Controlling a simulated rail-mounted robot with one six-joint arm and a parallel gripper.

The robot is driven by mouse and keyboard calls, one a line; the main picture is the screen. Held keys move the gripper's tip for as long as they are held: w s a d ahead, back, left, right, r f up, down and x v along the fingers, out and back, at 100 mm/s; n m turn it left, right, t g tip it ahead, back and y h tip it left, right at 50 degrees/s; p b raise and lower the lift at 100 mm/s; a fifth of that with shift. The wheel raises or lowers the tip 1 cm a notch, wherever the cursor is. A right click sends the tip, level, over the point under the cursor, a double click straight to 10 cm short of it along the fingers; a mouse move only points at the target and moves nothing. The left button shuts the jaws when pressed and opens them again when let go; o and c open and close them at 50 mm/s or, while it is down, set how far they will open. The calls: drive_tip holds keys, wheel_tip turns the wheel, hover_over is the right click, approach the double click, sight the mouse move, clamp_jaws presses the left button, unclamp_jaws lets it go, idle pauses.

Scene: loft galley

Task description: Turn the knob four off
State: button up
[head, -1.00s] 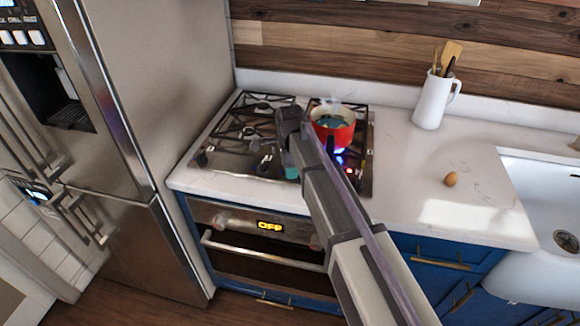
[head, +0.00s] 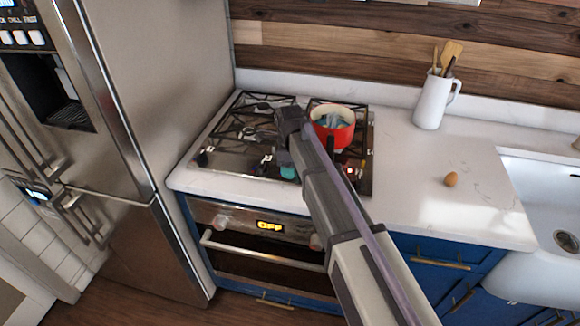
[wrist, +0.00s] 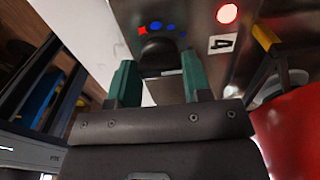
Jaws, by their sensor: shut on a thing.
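Knob four (wrist: 157,55) is a dark round knob on the steel cooktop, between the teal fingers of my gripper (wrist: 160,66) in the wrist view. The gripper is shut on it. A "4" label (wrist: 221,44) is beside it, with a lit red light (wrist: 227,13) close by. Red and blue marks (wrist: 156,27) show just beyond the knob. In the head view my gripper (head: 289,172) is at the cooktop's front edge, and my arm hides the knob. No flame shows under the red pot (head: 333,132).
A white utensil jug (head: 430,103) and an egg (head: 451,180) are on the counter to the right. The fridge (head: 180,90) stands at left.

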drive_tip(key=o, duration=0.9)
wheel_tip(320, 180, up, 11)
drive_tip(key=p, duration=1)
drive_tip(key=shift+f+p, duration=0.15)
drive_tip(key=shift+p, duration=0.25)
